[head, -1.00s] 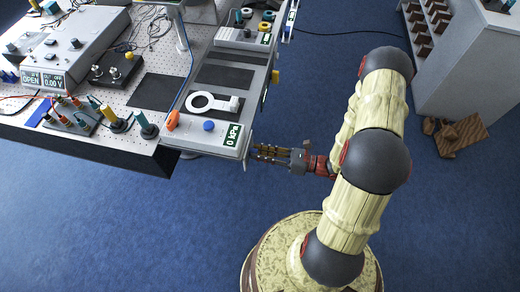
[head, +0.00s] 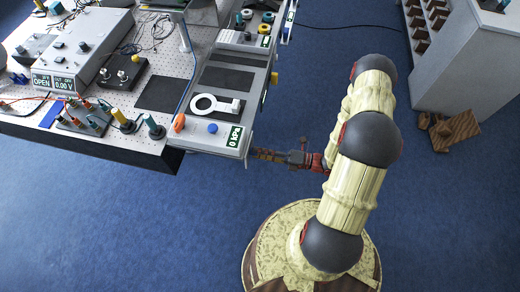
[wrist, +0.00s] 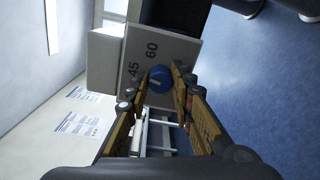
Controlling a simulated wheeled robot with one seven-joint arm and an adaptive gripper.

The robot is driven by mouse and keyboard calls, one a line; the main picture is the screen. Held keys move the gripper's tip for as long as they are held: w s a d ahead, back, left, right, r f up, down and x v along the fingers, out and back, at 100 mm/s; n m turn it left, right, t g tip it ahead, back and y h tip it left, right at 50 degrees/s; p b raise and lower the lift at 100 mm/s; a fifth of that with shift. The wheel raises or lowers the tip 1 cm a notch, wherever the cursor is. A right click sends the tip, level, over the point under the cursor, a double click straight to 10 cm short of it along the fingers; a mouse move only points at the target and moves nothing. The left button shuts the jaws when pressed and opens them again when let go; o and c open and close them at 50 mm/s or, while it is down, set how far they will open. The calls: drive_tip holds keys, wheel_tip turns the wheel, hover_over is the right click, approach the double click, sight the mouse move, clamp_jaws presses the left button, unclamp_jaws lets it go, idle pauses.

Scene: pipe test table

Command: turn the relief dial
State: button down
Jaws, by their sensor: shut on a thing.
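The relief dial appears to be the round blue knob (wrist: 159,79) on a grey panel face (wrist: 172,50) printed with 45 and 60, in the wrist view. My gripper (wrist: 160,82) has one finger on each side of the knob and is shut on it. In the head view my gripper (head: 253,154) reaches the right end of the grey pressure unit (head: 207,137) at the table edge. The knob itself is hidden from the head view there. The unit's top has a small green display (head: 234,137), an orange handle (head: 178,122) and a blue button (head: 212,128).
The perforated bench (head: 150,60) left of the unit carries instruments, cables and several coloured connectors. A grey shelf unit (head: 465,60) stands at the right, with brown blocks (head: 455,133) on the floor. Blue floor is open around my base.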

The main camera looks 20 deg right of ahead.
drive_tip(key=shift+f+m+p, duration=0.1)
drive_tip(key=shift+m+p, duration=1.35)
drive_tip(key=shift+m, duration=3.35)
drive_tip(key=c, duration=1.5)
unclamp_jaws()
drive_tip(key=shift+c, duration=0.2)
drive_tip(key=v, duration=1.2)
drive_tip(key=shift+d, duration=0.1)
